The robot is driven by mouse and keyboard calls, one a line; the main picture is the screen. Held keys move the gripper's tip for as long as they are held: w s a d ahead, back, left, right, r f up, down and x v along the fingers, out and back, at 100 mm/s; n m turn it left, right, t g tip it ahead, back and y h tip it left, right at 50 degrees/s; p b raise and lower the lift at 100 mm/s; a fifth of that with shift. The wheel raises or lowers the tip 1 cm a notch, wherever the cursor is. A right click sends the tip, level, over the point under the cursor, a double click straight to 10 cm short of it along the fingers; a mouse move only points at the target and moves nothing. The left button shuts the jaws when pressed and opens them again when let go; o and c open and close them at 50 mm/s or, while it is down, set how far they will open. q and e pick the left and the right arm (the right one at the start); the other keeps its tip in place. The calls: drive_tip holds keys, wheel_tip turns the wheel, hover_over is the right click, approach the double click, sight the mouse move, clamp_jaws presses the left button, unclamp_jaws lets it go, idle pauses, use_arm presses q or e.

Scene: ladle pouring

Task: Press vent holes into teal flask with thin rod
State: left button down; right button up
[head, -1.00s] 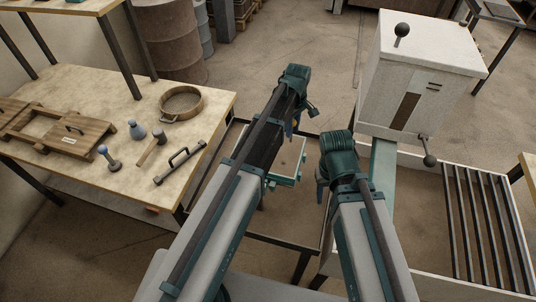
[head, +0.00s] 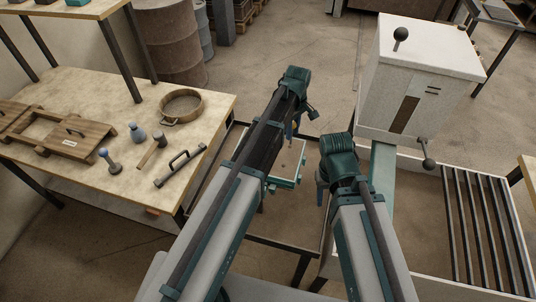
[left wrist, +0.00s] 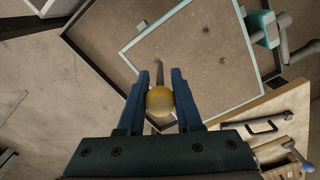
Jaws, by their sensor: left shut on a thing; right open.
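The teal flask (head: 284,183) is a shallow teal frame filled with brown sand, partly hidden behind my left arm in the head view. In the left wrist view its rim (left wrist: 249,48) surrounds the sand, which bears a few small dark marks. My left gripper (left wrist: 160,74) is shut on the thin rod, whose round yellow knob (left wrist: 160,101) sits between the blue fingers. The dark shaft points away toward the sand; whether its tip touches the sand cannot be told. My right gripper (head: 320,192) is open, to the right of the flask, mostly hidden by its wrist.
A wooden table (head: 100,92) on the left holds a round sieve (head: 182,105), a mallet (head: 152,153), a black-handled tool (head: 180,166) and wooden pattern boards (head: 75,137). A white furnace box (head: 425,75) and a barred rack (head: 480,230) stand on the right.

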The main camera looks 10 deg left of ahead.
use_arm(q)
drive_tip(key=shift+f, duration=0.1)
wheel_tip(320, 180, up, 5)
drive_tip(key=p, duration=0.5)
idle(0.3)
